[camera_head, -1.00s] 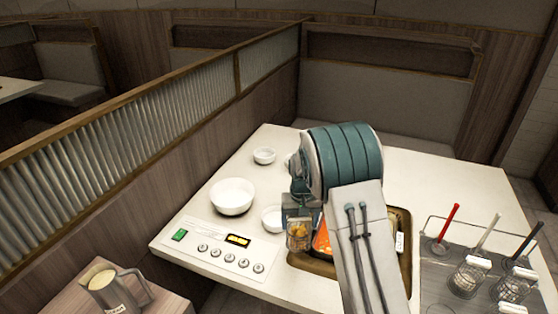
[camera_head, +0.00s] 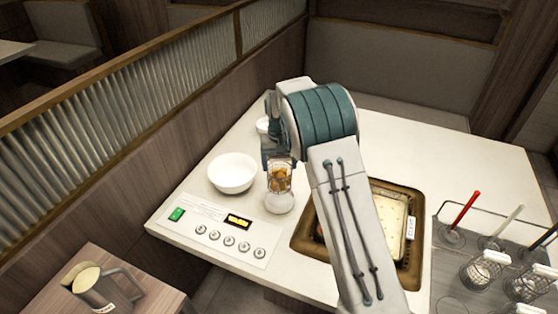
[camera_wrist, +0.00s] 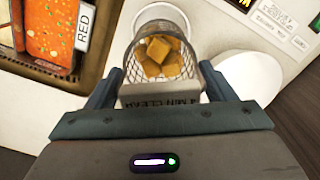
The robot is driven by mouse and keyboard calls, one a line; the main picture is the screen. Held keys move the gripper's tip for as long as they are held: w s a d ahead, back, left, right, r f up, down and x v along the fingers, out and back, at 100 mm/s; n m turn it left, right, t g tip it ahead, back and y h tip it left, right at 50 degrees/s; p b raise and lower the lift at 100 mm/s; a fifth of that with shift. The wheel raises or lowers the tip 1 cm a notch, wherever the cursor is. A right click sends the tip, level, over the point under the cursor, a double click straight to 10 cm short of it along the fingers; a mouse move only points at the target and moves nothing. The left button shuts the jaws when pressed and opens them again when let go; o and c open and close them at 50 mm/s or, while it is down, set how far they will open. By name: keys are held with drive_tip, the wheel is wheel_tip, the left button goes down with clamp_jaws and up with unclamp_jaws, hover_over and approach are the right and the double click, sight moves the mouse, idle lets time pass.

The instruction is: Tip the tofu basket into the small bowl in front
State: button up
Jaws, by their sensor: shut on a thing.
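My gripper (camera_head: 277,160) is shut on the wire tofu basket (camera_head: 279,179) by its labelled block. The basket holds several golden tofu cubes (camera_wrist: 157,56). In the head view the basket overlaps the far part of the small white front bowl (camera_head: 280,203); its exact height above the bowl is hard to tell. In the wrist view the fingers (camera_wrist: 160,92) flank the label block, and the small bowl (camera_wrist: 166,14) shows partly behind the basket's far end. The visible part of the bowl looks empty.
A large white bowl (camera_head: 232,173) stands close to the left, and another small bowl (camera_head: 263,126) is farther back. The control panel (camera_head: 225,228) lies in front. The hot pot (camera_head: 300,240) is to the right, partly hidden by my arm. Other baskets (camera_head: 483,271) stand in a rack at right.

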sight(277, 167)
drive_tip(key=shift+f+b, duration=1.75)
drive_tip(key=shift+f, duration=1.25)
drive_tip(key=shift+a, duration=0.1)
drive_tip(key=shift+w+a+r, duration=0.1)
drive_tip(key=shift+w+a, duration=0.3)
drive_tip(key=shift+w, duration=0.05)
drive_tip(key=shift+w+a, duration=0.25)
drive_tip(key=shift+a, duration=0.05)
drive_tip(key=shift+d+f+b, duration=0.1)
drive_tip(key=shift+f+b, duration=0.25)
drive_tip(key=shift+b, duration=0.35)
drive_tip(key=shift+s+d+r+t+y+b, duration=0.15)
drive_tip(key=shift+t+y+b, duration=0.35)
drive_tip(key=shift+b, duration=0.55)
drive_tip(key=t+y+b, duration=0.1)
drive_tip(key=b, duration=0.3)
drive_tip(key=shift+s+d, duration=0.1)
drive_tip(key=shift+s, duration=0.05)
drive_tip(key=shift+r+t+y+b, duration=0.1)
drive_tip(key=shift+t+y+b, duration=0.2)
drive_tip(key=shift+b, duration=0.7)
drive_tip(key=shift+s+d+t+b, duration=0.1)
drive_tip(key=shift+t+b, duration=0.2)
drive_tip(key=shift+b, duration=0.65)
